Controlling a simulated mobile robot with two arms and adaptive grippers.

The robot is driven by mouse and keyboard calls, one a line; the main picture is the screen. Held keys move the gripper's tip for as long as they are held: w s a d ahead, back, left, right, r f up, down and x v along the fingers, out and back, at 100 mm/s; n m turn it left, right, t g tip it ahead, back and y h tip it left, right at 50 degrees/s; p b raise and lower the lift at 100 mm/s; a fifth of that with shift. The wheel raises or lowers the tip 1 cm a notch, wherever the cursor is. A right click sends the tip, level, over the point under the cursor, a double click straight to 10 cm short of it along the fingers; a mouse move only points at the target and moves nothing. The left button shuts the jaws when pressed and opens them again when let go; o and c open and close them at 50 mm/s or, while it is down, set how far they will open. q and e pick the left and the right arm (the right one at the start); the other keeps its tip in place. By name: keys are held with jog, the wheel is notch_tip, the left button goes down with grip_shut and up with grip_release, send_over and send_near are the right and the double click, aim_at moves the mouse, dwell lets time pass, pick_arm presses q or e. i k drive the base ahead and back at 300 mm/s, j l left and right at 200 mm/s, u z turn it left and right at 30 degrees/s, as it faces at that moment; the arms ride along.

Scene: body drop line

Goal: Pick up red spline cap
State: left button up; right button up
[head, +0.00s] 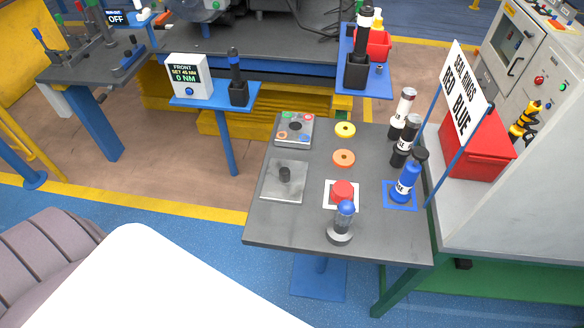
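A red round cap (342,190), which looks like the red spline cap, sits on a white-bordered square (327,203) near the front middle of the grey table (268,226). A clear-grey piece with a blue ball top (345,208) stands just in front of it and overlaps its lower edge in the picture. Neither of my grippers is in view.
An orange ring (343,158) and a yellow ring (344,130) lie behind the cap. A metal plate with a black knob (284,182) is on the left. A blue bottle-like tool (408,180) and darker ones stand right, beside a sign (464,90). The table's front left is bare.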

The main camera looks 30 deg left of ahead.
aim_at(342, 190)
jog(key=u, duration=0.45)
jog(key=i+j+z, duration=0.25)
jog(key=z, duration=0.15)
jog(key=i+j+z, duration=0.25)
jog(key=j+z, duration=0.15)
jog(key=i+j+z, duration=0.15)
jog(key=j+z, duration=0.25)
jog(key=i+j+z, duration=0.1)
jog(key=j+z, duration=0.65)
jog(key=j, duration=0.15)
jog(key=j+z, duration=0.4)
jog(key=j, duration=0.1)
